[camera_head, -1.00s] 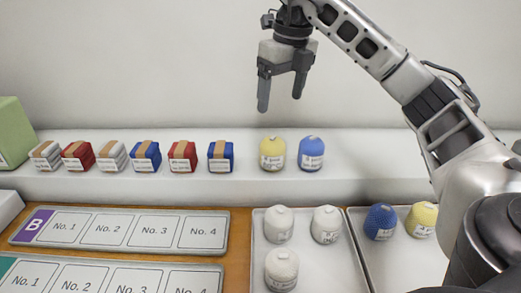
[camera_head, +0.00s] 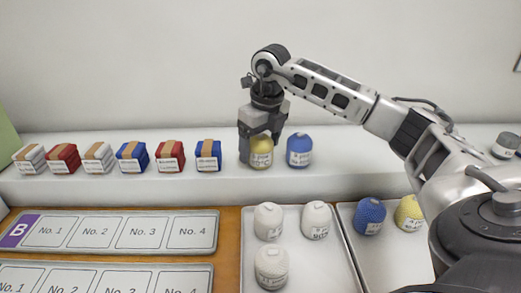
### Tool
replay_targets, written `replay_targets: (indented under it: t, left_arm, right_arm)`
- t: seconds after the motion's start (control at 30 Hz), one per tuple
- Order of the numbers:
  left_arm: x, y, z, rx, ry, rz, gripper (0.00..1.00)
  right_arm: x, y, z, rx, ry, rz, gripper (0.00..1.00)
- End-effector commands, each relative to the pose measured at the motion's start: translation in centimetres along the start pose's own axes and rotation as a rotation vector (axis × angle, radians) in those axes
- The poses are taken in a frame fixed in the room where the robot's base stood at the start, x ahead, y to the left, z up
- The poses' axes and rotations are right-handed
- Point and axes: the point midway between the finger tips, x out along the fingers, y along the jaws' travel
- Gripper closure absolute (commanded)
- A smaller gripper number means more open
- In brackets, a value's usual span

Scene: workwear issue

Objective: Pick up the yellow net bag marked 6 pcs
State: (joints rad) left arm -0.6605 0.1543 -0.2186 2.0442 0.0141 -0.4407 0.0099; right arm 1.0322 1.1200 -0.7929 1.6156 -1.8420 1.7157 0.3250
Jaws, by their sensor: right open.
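A yellow net bag (camera_head: 261,153) with a white label stands on the white shelf at the back; its print is too small to read. My right gripper (camera_head: 258,150) is open and lowered over this bag, with a finger at its left side and the other at its upper right. I cannot tell whether the fingers touch it. A second yellow net bag (camera_head: 408,212) with a label stands in the right tray, partly hidden by my arm. My left gripper is not in view.
A blue bag (camera_head: 300,152) stands close to the right of the gripper. A blue box (camera_head: 208,156) and several other banded boxes line the shelf to the left. White bags (camera_head: 268,221) stand in a tray (camera_head: 290,275) in front; another blue bag (camera_head: 370,216) is in the right tray.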

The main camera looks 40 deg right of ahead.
Motion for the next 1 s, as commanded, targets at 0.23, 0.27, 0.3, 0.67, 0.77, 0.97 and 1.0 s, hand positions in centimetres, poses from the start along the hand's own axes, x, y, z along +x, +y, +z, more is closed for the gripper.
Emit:
replay_targets:
  t: [0.23,0.27,0.3,0.67,0.77,0.97,1.0]
  left_arm:
    - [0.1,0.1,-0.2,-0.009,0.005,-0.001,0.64]
    - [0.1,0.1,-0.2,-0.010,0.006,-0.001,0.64]
    - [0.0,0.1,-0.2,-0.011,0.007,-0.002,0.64]
    - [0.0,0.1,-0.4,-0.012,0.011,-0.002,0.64]
    - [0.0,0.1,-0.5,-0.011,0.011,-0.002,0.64]
    - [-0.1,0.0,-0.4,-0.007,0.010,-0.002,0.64]
    - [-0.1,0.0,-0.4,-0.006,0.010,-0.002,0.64]
  right_arm:
    - [0.1,0.0,0.0,0.000,0.000,-0.001,0.28]
    - [0.1,0.0,0.0,0.000,0.000,-0.001,0.36]
    - [0.1,0.0,0.0,0.000,0.000,-0.001,0.47]
    - [0.0,0.0,0.0,0.000,-0.001,-0.001,0.69]
    - [-0.3,0.0,0.1,0.000,-0.002,0.000,0.69]
    - [-2.2,0.0,0.5,0.000,-0.005,0.000,0.69]
    - [-2.8,0.0,0.6,0.000,-0.005,0.000,0.69]
